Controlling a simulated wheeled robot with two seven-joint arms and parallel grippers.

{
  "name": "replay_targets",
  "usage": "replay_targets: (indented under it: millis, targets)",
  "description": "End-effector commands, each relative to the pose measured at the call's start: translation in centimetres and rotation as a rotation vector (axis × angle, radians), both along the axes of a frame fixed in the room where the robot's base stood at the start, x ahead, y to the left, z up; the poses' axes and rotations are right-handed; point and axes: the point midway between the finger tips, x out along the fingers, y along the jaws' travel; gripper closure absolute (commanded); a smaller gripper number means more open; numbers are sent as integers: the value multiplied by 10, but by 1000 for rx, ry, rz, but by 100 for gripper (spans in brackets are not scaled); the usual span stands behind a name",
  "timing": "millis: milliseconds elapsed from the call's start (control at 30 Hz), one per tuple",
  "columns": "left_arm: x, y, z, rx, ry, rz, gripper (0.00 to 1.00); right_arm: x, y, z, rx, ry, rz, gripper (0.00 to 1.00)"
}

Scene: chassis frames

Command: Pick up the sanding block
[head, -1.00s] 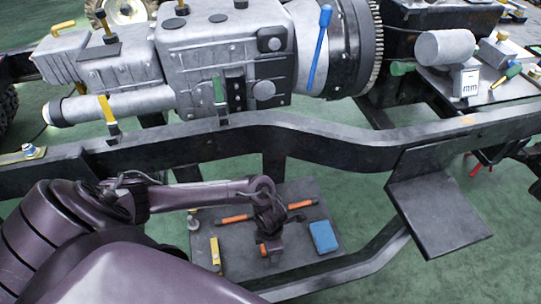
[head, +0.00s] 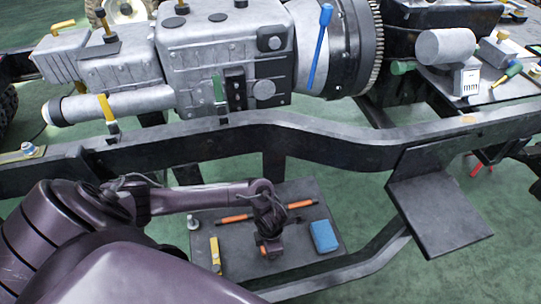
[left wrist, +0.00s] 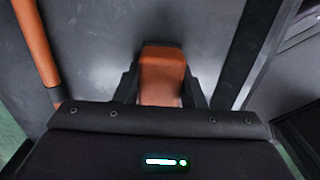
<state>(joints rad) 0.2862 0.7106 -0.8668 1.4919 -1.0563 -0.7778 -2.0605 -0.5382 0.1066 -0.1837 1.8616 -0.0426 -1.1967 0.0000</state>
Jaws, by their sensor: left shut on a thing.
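The sanding block appears to be the orange-brown block (left wrist: 161,72) between my fingers in the left wrist view. In the head view only a small orange part of it (head: 264,250) shows beneath my wrist. My left gripper (head: 271,247) points down over the grey board and is shut on this block, with a dark finger on each side of it. Whether the block still touches the board is hard to tell. My right gripper is not in view.
The grey board (head: 290,262) lies below the dark chassis rail (head: 330,150). On it are a blue block (head: 323,236), a long orange-and-black bar (head: 236,218) and a yellow item (head: 215,252). A dark plate (head: 440,215) juts out at the right.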

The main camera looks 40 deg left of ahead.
Motion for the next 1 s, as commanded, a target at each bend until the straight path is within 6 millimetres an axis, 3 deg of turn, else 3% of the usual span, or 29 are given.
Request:
replay_targets:
  millis: [167, 267, 367, 700, 800, 1000]
  targets:
    - [1, 0, 8, -1, -2, -1, 87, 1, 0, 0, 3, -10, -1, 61]
    - [1, 0, 19, 0, -3, -1, 87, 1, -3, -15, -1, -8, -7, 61]
    - [1, 0, 38, 0, -4, -3, 87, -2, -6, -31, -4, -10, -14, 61]
    - [2, 0, 137, 0, -6, -4, 87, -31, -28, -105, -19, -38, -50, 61]
    - [2, 1, 162, 1, -5, -3, 87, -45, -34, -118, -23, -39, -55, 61]
    - [1, 0, 189, 2, -3, -2, 87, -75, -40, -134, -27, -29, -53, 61]
